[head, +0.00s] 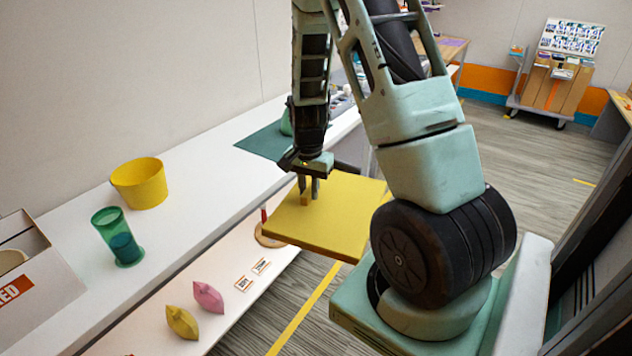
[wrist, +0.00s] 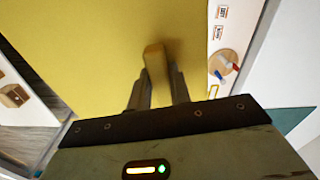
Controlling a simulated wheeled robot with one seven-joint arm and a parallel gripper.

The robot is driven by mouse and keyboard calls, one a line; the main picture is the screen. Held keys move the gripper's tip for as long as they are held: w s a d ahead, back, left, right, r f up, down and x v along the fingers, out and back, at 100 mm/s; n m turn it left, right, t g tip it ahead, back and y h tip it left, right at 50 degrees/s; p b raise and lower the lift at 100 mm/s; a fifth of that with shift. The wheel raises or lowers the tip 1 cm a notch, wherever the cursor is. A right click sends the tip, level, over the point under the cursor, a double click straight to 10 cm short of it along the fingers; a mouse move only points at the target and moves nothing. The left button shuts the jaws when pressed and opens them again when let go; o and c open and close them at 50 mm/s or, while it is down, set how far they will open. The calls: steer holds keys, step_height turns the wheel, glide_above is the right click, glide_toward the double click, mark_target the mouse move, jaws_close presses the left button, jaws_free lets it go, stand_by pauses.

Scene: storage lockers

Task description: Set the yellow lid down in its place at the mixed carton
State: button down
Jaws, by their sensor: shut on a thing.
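My gripper (head: 309,188) is shut on the handle of the yellow lid (head: 330,220) and holds it level, out past the front edge of the white shelf. In the wrist view, the lid (wrist: 80,50) fills much of the picture and my gripper's fingers (wrist: 158,85) close on its small knob. The mixed carton (head: 35,288) stands at the far left of the head view, on the white shelf. Only part of it shows, with an orange label ending in "ED". Something pale lies inside its open top.
A yellow bucket (head: 139,183) and a green cup (head: 118,237) stand on the shelf (head: 190,215) between carton and lid. A lower shelf holds a pink bag (head: 208,297), a yellow bag (head: 182,322) and small cards. A teal mat (head: 270,141) lies further back.

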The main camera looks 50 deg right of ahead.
steer(key=w+a+f+n, duration=0.2)
steer(key=a+f+n, duration=0.2)
steer(key=a+n, duration=0.3)
steer(key=w+a+f+n, duration=0.1)
steer(key=a+f+n, duration=0.4)
steer(key=a, duration=0.7)
steer(key=n, duration=0.2)
steer(key=shift+w+f+n, duration=0.15)
steer(key=shift+w+n, duration=0.2)
steer(key=shift+n, duration=0.05)
steer(key=shift+a, duration=0.1)
